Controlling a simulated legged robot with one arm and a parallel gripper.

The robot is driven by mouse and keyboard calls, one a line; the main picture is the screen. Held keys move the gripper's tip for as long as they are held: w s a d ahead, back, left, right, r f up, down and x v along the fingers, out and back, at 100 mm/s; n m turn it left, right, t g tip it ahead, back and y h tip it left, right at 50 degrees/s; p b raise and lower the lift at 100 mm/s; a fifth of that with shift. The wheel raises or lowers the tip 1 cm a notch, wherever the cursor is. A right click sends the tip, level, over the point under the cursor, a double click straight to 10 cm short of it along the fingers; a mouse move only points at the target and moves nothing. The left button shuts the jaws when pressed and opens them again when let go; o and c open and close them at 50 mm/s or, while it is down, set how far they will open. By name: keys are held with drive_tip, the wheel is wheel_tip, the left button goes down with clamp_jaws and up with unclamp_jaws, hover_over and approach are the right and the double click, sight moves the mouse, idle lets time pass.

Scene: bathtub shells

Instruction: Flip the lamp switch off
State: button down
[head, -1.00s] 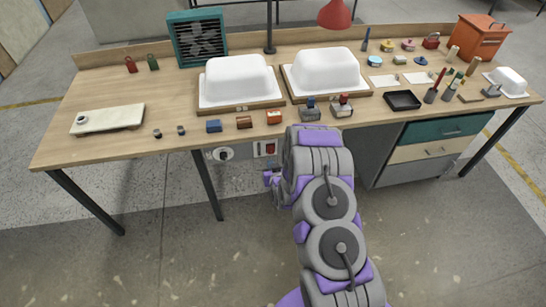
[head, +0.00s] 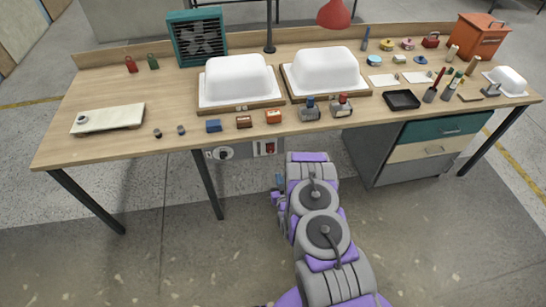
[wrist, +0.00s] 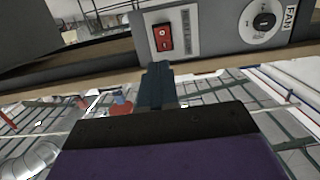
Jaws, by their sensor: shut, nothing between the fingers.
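A red rocker switch (head: 265,148) sits on a grey panel (head: 241,151) under the table's front edge. In the wrist view, which is upside down, the switch (wrist: 163,38) is red in a dark frame, beside a label I cannot read. My gripper (wrist: 157,72) is shut and empty; its dark fingertips appear just under the switch in that picture, and the gap in depth is unclear. In the head view my gripper (head: 278,183) is small and partly hidden by my arm, below the panel. The red lamp shade (head: 333,14) hangs over the back of the table.
A round dial (wrist: 264,20) marked FAN is beside the switch on the same panel. The table front edge (head: 130,158) overhangs the panel. A drawer unit (head: 400,155) stands to the right.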

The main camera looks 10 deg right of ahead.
sight(272, 152)
drive_tip(key=shift+w, duration=0.1)
drive_tip(key=w+b, duration=0.1)
drive_tip(key=w, duration=0.3)
drive_tip(key=w+f+b, duration=0.1)
drive_tip(key=w+b, duration=0.1)
drive_tip(key=w, duration=0.3)
drive_tip(key=w+f+b, duration=0.1)
drive_tip(key=w, duration=0.3)
drive_tip(key=shift+w, duration=0.25)
